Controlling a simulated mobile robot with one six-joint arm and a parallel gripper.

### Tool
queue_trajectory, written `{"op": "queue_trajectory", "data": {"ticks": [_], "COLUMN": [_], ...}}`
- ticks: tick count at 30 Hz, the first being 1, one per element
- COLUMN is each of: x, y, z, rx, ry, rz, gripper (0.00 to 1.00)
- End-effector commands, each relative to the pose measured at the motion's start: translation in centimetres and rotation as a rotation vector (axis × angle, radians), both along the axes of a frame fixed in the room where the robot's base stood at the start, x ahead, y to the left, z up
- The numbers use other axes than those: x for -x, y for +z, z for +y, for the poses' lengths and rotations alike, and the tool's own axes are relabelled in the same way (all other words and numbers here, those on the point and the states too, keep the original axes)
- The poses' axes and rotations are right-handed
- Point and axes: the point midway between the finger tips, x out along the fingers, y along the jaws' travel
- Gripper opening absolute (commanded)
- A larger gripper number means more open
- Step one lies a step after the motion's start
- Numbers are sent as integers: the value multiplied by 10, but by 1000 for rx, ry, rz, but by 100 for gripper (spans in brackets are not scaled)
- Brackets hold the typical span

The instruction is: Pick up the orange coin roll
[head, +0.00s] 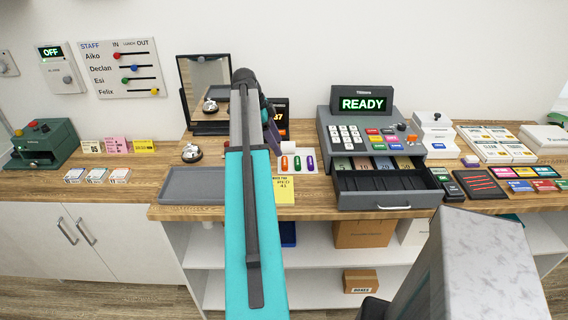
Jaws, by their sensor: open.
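The orange coin roll (285,163) stands upright at the left of a short row of three rolls on a small white holder. A green roll (297,162) and a purple roll (310,163) stand to its right. My gripper (273,136) is at the far end of my teal arm, to the upper left of the orange roll and apart from it in the picture. The gripper is open and partly hidden behind my arm. I see nothing held in it.
The cash register (355,128) with its open drawer (388,200) stands right of the rolls. A grey tray (192,186) lies left of my arm. A bell (191,153) and a mirror (207,75) stand behind it. A yellow note (284,190) lies in front of the rolls.

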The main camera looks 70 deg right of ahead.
Motion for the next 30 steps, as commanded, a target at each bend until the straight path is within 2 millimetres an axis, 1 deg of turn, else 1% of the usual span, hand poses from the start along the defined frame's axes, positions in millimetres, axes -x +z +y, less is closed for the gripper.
{"op": "queue_trajectory", "data": {"ticks": [3,9,23,26,30], "x": [5,9,9,11,15], "y": [-12,-24,-26,-29,-39], "z": [-1,-3,-3,-3,-3], "rx": [-2,-1,0,-2,-2], "ry": [-1,0,1,1,1], "rz": [1,0,0,1,1], "gripper": [60,60,60,60,60]}}
